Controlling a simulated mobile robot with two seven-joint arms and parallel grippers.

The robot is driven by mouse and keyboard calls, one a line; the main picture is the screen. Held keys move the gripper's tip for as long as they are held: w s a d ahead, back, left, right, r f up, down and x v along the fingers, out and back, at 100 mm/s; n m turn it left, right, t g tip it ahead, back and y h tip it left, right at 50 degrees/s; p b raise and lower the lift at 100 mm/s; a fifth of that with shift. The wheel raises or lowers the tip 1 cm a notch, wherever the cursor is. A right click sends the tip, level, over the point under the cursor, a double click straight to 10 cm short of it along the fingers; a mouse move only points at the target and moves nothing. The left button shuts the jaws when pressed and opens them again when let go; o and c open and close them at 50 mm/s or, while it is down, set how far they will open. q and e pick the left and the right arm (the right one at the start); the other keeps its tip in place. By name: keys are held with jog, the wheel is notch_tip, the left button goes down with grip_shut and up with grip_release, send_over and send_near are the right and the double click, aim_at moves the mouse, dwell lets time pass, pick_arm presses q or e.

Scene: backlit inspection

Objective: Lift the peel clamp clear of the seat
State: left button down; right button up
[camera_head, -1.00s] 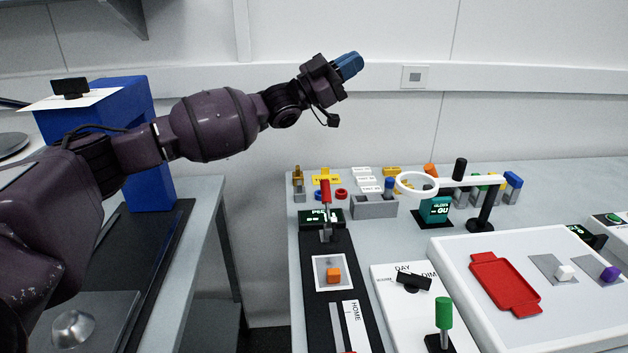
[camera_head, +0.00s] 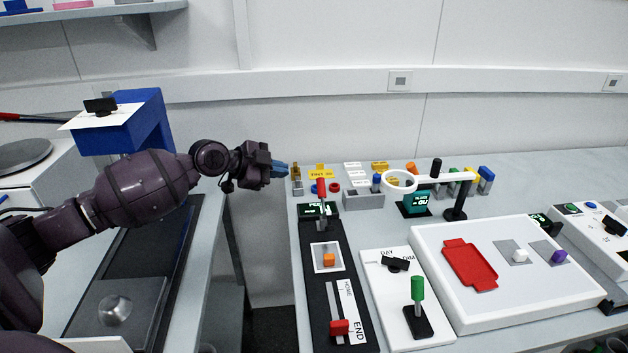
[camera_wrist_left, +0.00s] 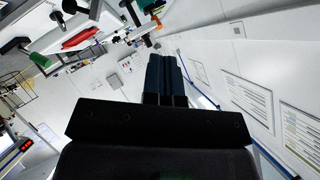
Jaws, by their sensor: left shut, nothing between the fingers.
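A long black fixture (camera_head: 309,268) stands on the right-hand bench with a small dark display with green letters (camera_head: 312,211) at its far end. A red-handled upright part (camera_head: 321,190) stands there, an orange block (camera_head: 329,260) sits on a pale square plate, and a red block (camera_head: 339,328) is at the track's near end. I cannot tell which of these is the peel clamp. My left gripper (camera_head: 280,168) is shut and empty, left of the red handle and apart from it. Its blue fingers (camera_wrist_left: 165,78) are together in the wrist view. My right gripper is not in view.
A white ring on a black stand (camera_head: 400,181), a grey block (camera_head: 363,200) and several small parts crowd the bench's back. A green-handled lever (camera_head: 417,288) and a white panel (camera_head: 436,238) lie to the right. A gap separates the two benches.

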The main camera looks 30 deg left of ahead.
pick_arm(q)
send_near(319, 185)
jog(key=d+r+x, duration=0.1)
jog(key=x, duration=0.6)
jog(key=shift+w+f, duration=0.1)
jog(key=shift+f, duration=0.2)
jog(key=shift+w+f+b, duration=0.1)
jog(key=shift+f+b, duration=0.25)
jog(key=shift+b, duration=0.45)
jog(key=shift+w+a+f+b, duration=0.25)
jog(key=shift+f+b, duration=0.2)
jog(key=shift+b, duration=0.4)
jog(key=shift+w+r, duration=0.1)
jog(key=shift+r, duration=0.1)
jog(key=shift+d+r, duration=0.1)
